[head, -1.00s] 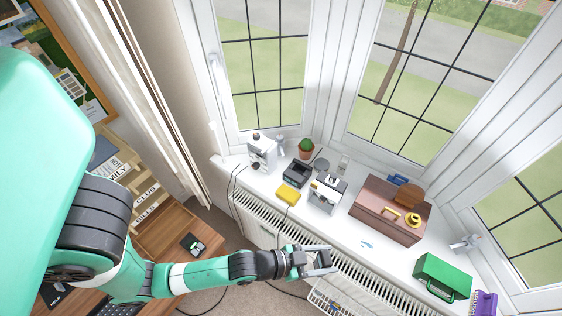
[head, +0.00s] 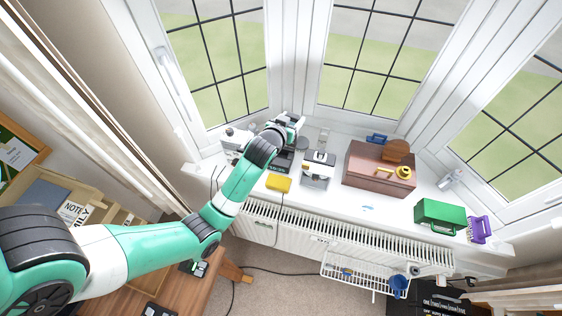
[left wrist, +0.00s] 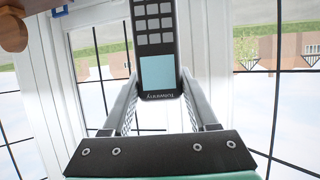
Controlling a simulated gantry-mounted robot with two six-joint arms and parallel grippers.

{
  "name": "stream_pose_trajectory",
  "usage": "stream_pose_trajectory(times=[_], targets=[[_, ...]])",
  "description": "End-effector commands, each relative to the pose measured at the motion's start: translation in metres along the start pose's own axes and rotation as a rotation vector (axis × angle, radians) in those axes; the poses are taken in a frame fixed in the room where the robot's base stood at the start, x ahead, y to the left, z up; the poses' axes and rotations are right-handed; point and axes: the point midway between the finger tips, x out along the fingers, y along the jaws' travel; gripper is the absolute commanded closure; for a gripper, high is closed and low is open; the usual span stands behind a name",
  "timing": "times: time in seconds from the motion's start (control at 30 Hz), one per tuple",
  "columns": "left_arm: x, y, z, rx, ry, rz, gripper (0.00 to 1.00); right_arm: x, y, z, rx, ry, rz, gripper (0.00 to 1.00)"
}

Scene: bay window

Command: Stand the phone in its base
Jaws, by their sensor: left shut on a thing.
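The phone (left wrist: 158,70) is black with grey keys and a pale blue screen. In the left wrist view it lies between the fingers of my left gripper (left wrist: 160,78), screen end toward the wrist. In the head view my left gripper (head: 293,121) is at the back left of the window sill, shut on the phone; the phone itself is not clear there. A black device (head: 283,164), which looks like the phone base, sits on the sill just in front of the gripper, partly covered by my arm. My right gripper is not in view.
On the sill (head: 340,203), a white machine (head: 236,139) stands left of my arm and a yellow block (head: 278,183) in front. A silver and black machine (head: 318,169), a brown case (head: 379,170) and a green box (head: 440,216) stand to the right. Window panes rise close behind.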

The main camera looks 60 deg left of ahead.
Motion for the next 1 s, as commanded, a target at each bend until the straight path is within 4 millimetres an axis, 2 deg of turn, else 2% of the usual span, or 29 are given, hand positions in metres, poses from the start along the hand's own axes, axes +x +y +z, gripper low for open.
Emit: stream_pose_trajectory(times=[0.03, 0.3, 0.57, 0.67, 0.83, 1.0], targets=[[0.018, -0.011, 0.019, -0.015, 0.002, -0.029, 1.0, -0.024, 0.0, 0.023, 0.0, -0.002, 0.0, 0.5], [0.05, -0.043, 0.044, -0.055, 0.005, -0.109, 1.0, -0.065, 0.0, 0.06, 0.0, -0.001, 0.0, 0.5], [0.054, -0.048, 0.045, -0.062, 0.004, -0.123, 1.0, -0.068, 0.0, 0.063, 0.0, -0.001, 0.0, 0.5], [0.059, -0.048, 0.058, -0.061, 0.001, -0.123, 1.0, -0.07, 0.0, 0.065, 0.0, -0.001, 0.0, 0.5], [0.073, -0.048, 0.092, -0.06, 0.0, -0.122, 1.0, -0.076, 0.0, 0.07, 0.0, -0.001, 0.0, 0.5], [0.078, -0.047, 0.102, -0.062, 0.006, -0.122, 1.0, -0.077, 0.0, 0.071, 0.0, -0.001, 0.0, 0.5]])
